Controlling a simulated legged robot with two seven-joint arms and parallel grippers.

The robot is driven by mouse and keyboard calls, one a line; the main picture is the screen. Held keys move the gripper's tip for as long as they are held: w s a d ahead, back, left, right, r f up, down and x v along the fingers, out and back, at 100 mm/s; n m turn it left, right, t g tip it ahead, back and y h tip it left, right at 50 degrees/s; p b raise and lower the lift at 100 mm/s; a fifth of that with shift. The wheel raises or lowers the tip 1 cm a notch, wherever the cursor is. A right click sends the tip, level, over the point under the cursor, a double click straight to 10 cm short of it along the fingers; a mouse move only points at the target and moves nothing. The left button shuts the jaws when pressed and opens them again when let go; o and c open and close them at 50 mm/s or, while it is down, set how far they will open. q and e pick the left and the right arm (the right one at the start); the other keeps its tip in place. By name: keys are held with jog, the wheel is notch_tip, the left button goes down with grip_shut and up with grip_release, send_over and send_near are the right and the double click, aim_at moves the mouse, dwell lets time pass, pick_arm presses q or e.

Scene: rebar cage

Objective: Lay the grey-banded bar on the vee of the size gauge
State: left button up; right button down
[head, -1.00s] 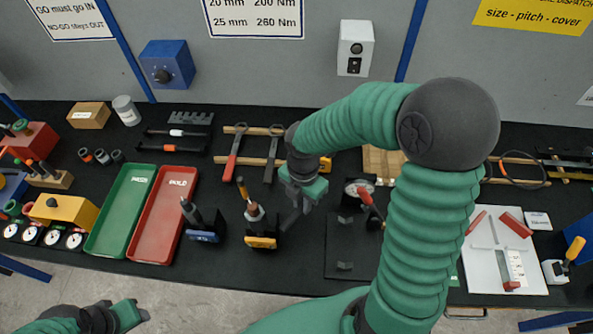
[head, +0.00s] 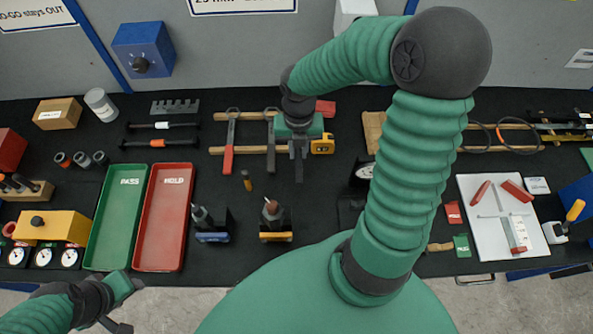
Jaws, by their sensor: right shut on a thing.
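My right gripper (head: 298,150) points down over the right end of the wooden rack, shut on a dark, narrow thing. I see no grey band on it and cannot tell where finger ends and thing begins. Two dark bars (head: 162,143) lie on the black bench at the back left, one with a white band and one with an orange band. I cannot pick out the vee of the size gauge; my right arm and body hide part of the middle bench. My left gripper (head: 122,300) is low at the left front, clear of the bench things; its jaw opening is unclear.
A green PASS tray (head: 117,225) and a red HOLD tray (head: 163,225) lie at the left. Two small stands, blue-labelled (head: 212,237) and yellow-labelled (head: 276,237), hold upright pieces. A red-handled tool (head: 229,150) lies on the rack. A white board (head: 480,235) is at right.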

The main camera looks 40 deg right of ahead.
jog(key=shift+w+d+f, duration=0.1)
jog(key=shift+w+d, duration=0.05)
jog(key=shift+d, duration=0.1)
jog(key=shift+d+f, duration=0.15)
jog(key=shift+f, duration=0.1)
jog(key=f+b, duration=0.1)
jog(key=f, duration=0.1)
jog(key=s+f+b, duration=0.1)
jog(key=f, duration=0.1)
jog(key=shift+f, duration=0.35)
jog(key=f, duration=0.4)
jog(key=shift+w+a+f, duration=0.15)
jog(key=shift+w+a, duration=0.15)
jog(key=shift+s+d, duration=0.1)
jog(key=shift+d, duration=0.05)
jog(key=shift+d+f+b, duration=0.15)
jog(key=shift+f+b, duration=0.05)
jog(key=shift+b, duration=0.15)
jog(key=c, duration=1.3)
grip_release()
jog(key=shift+c, duration=0.2)
pick_arm(q)
jog(key=shift+s+d+f, duration=0.1)
jog(key=shift+d+f, duration=0.05)
jog(key=shift+f, duration=0.45)
jog(key=shift+d+f, duration=0.1)
jog(key=shift+f, duration=0.5)
pick_arm(e)
jog(key=shift+a, duration=0.2)
